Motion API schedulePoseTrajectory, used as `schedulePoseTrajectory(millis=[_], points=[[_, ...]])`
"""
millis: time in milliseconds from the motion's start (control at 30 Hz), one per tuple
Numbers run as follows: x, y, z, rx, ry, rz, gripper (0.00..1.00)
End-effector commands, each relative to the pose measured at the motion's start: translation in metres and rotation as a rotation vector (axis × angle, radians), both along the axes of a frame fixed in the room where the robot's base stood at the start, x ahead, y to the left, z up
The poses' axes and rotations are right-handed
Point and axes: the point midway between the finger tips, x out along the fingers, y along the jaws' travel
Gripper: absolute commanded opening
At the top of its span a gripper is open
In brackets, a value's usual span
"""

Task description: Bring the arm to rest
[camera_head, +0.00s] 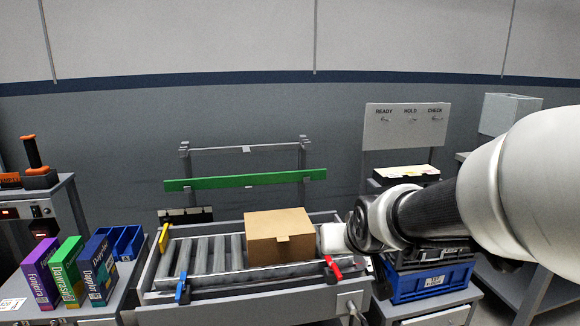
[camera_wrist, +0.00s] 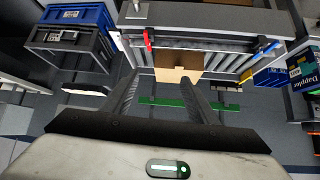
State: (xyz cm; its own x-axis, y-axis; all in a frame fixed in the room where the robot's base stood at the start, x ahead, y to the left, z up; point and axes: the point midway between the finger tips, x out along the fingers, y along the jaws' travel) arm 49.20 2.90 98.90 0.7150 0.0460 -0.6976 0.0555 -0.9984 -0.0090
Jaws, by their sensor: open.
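My arm reaches in from the right in the head view. Its end, with my gripper (camera_head: 335,238), is just right of a closed cardboard box (camera_head: 281,238); the fingers cannot be made out there. In the wrist view my gripper (camera_wrist: 160,78) shows two dark fingers spread apart with nothing between them. The cardboard box (camera_wrist: 178,62) appears beyond the fingertips in that view, apart from them. The box sits on a roller conveyor (camera_head: 205,256).
Red (camera_head: 332,268) and blue (camera_head: 182,285) levers stand on the conveyor's front edge. A green bar (camera_head: 245,181) runs behind it. Upright boxes, including a green one (camera_head: 70,270), stand left. A blue crate (camera_head: 430,283) is under the arm at right. A panel (camera_head: 405,127) stands behind.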

Motion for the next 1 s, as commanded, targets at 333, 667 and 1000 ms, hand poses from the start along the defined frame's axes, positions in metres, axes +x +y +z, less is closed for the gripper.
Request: schedulePoseTrajectory(millis=[333, 667, 1000], points=[[-0.151, -0.024, 0.028, -0.013, 0.203, -0.039, 0.53], [-0.223, -0.03, 0.054, -0.018, 0.309, -0.054, 0.53], [-0.222, -0.03, 0.141, -0.018, 0.307, -0.054, 0.53]])
